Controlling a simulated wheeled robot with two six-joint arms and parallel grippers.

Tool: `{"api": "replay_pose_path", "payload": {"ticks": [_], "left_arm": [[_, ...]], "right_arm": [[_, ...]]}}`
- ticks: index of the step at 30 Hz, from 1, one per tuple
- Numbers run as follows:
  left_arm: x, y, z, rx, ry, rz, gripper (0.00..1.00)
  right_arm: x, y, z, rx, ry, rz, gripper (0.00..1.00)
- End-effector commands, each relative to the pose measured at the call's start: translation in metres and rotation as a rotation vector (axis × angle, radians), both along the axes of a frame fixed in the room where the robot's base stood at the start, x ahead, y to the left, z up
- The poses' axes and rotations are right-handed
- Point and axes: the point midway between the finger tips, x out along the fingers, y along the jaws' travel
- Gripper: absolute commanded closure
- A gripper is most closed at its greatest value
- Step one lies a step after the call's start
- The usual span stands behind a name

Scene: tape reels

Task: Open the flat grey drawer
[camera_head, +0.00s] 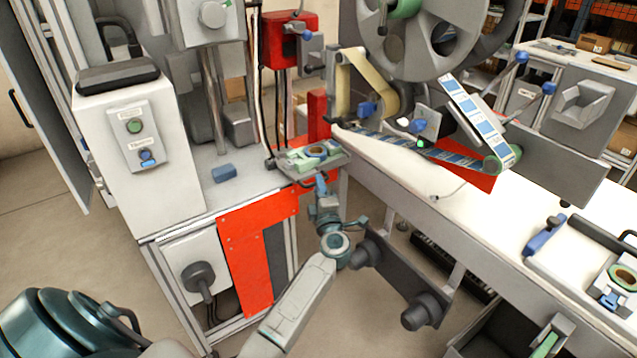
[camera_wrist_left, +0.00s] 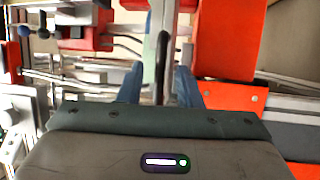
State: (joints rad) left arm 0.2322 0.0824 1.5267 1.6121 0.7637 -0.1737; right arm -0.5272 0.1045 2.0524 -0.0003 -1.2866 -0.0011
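A flat grey drawer (camera_head: 338,160) juts from the machine side near the centre of the head view. It carries a pale green fixture (camera_head: 300,160) with a round dark-centred part. My left gripper (camera_head: 321,184) is at the drawer's front, just below its edge. In the left wrist view its two blue fingers (camera_wrist_left: 160,86) stand apart, with a thin dark bar (camera_wrist_left: 162,58), apparently the drawer's handle, between and beyond them. I cannot tell whether either finger touches it. My right gripper is not in view.
A white bench (camera_head: 400,175) with a tape reel (camera_head: 440,35) above it runs to the right. A red panel (camera_head: 245,255) is left of my arm. A dark bracket with round knobs (camera_head: 395,275) stands close on the right. A blue block (camera_head: 224,173) lies left of the drawer.

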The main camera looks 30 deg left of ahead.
Motion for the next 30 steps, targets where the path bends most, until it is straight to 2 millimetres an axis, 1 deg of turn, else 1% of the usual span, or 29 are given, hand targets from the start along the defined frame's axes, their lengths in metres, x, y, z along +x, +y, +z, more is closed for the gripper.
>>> {"api": "replay_pose_path", "payload": {"ticks": [3, 6, 16, 17, 18, 21, 30], "left_arm": [[0.011, 0.011, 0.003, 0.001, 0.000, -0.001, 0.68], [0.016, 0.015, 0.003, 0.001, 0.001, -0.001, 0.68], [0.018, 0.017, 0.003, 0.000, 0.002, -0.002, 0.68], [0.018, 0.017, 0.003, 0.000, 0.002, -0.002, 0.74], [0.018, 0.017, 0.003, 0.000, 0.002, -0.002, 0.82], [0.018, 0.017, 0.003, 0.000, 0.002, -0.001, 1.00], [0.016, 0.018, 0.003, 0.000, 0.002, -0.001, 1.00]], "right_arm": [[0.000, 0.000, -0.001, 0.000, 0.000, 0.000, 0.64], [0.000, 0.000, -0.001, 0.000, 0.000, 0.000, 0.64], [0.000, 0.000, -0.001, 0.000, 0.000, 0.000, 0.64], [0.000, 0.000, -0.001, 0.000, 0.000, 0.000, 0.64], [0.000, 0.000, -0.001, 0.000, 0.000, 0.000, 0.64], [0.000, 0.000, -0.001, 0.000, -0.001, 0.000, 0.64], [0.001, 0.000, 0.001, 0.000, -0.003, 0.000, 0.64]]}}
